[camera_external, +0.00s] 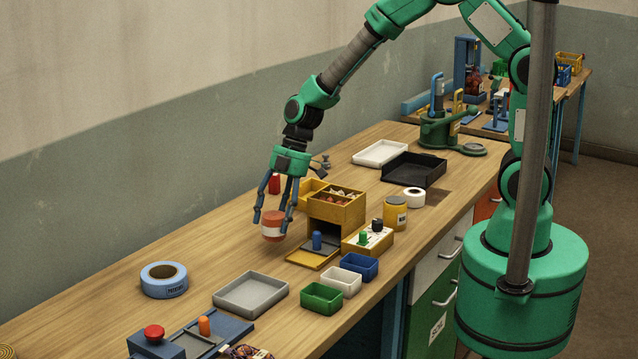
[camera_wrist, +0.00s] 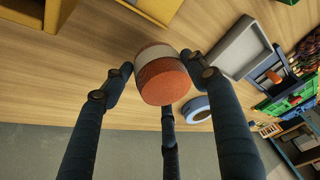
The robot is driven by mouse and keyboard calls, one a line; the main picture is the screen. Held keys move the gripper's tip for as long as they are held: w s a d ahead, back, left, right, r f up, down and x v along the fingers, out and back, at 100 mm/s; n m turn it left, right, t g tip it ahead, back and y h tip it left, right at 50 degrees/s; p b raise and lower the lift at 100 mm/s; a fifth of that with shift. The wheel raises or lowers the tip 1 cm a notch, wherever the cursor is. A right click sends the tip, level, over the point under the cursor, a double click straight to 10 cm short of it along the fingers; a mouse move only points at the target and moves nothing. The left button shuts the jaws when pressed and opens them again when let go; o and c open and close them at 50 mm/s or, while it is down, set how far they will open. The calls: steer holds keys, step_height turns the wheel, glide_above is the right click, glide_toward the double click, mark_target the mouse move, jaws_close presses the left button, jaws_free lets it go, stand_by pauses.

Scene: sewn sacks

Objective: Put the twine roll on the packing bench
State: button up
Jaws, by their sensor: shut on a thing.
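My gripper (camera_external: 272,220) is shut on an orange-red roll (camera_external: 272,229) with a pale band, which looks like the twine roll. In the wrist view the roll (camera_wrist: 165,82) sits between the three dark fingers of my gripper (camera_wrist: 160,80). The roll is over the long wooden bench (camera_external: 120,297), left of the yellow drawer box; I cannot tell whether its underside touches the wood. A second wooden bench (camera_external: 572,76) with blue legs stands at the back right. I cannot tell from the pictures which one is the packing bench.
A blue tape roll (camera_external: 163,281) and a grey tray (camera_external: 250,293) lie nearer the front. The yellow drawer box (camera_external: 337,207), small green, white and blue bins (camera_external: 358,266) stand to the right. White (camera_external: 380,153) and black trays (camera_external: 413,170) lie farther back. Bare wood is at left.

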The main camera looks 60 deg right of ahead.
mark_target(273, 217)
steer(key=shift+s+a+f+n, duration=0.1)
steer(key=shift+s+a+n, duration=0.25)
steer(key=shift+a, duration=0.35)
steer(key=shift+s+a+n, duration=0.15)
steer(key=shift+s+a, duration=0.25)
steer(key=shift+a, duration=0.3)
steer(key=shift+w, duration=0.15)
steer(key=w+a, duration=0.2)
steer(key=w, duration=0.2)
steer(key=w+a+f, duration=0.1)
steer(key=w+a, duration=0.1)
steer(key=w, duration=0.3)
steer(key=w+a, duration=0.2)
steer(key=w, duration=0.3)
steer(key=shift+w+a+f+b, duration=0.2)
steer(key=shift+w+f+b, duration=0.05)
steer(key=shift+b, duration=0.1)
steer(key=shift+f+b, duration=0.3)
steer(key=shift+f, duration=1.45)
steer(key=shift+f, duration=0.1)
steer(key=o, duration=1.3)
